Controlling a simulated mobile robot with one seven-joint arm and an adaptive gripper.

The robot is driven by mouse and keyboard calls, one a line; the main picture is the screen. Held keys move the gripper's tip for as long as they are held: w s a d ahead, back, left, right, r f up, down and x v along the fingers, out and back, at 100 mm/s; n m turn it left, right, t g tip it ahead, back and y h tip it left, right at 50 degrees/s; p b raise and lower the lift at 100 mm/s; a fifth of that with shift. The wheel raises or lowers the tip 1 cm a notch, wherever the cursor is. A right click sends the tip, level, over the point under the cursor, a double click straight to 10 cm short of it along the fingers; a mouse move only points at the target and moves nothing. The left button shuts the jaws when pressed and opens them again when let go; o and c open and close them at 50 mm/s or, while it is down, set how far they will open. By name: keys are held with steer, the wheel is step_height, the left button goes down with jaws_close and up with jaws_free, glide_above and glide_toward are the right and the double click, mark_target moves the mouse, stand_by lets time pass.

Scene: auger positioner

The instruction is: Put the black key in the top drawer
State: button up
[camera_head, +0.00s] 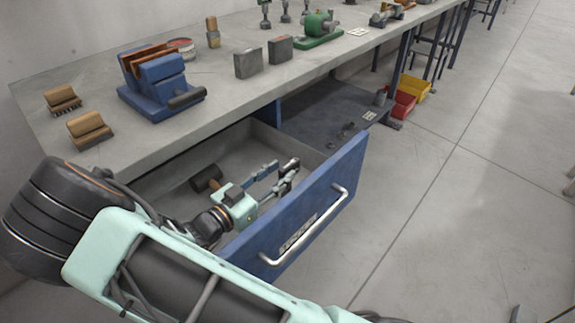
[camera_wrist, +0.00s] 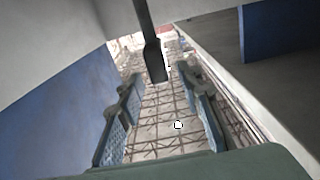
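The top drawer (camera_head: 340,165) is pulled out, with a blue front and a silver handle. My gripper (camera_head: 284,170) is low inside the drawer, behind the front panel, pointing right. In the wrist view its two fingers (camera_wrist: 158,82) stand apart. A dark bar with a wider end (camera_wrist: 155,62) reaches in from the top of that view toward the gap between the fingertips. It may be the black key; whether it touches a finger cannot be told. The head view does not show the key clearly near the fingertips.
A dark mallet-like tool (camera_head: 206,178) lies in the drawer, left of my gripper. The workbench (camera_head: 225,95) above carries a blue vise (camera_head: 160,85), brushes (camera_head: 90,130) and grey blocks (camera_head: 280,49). Small tools (camera_head: 345,132) lie on a lower shelf to the right.

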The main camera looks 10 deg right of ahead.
steer(key=v, duration=0.7)
steer(key=shift+s+a+p, duration=0.25)
steer(key=shift+a+p, duration=0.05)
steer(key=shift+p, duration=0.15)
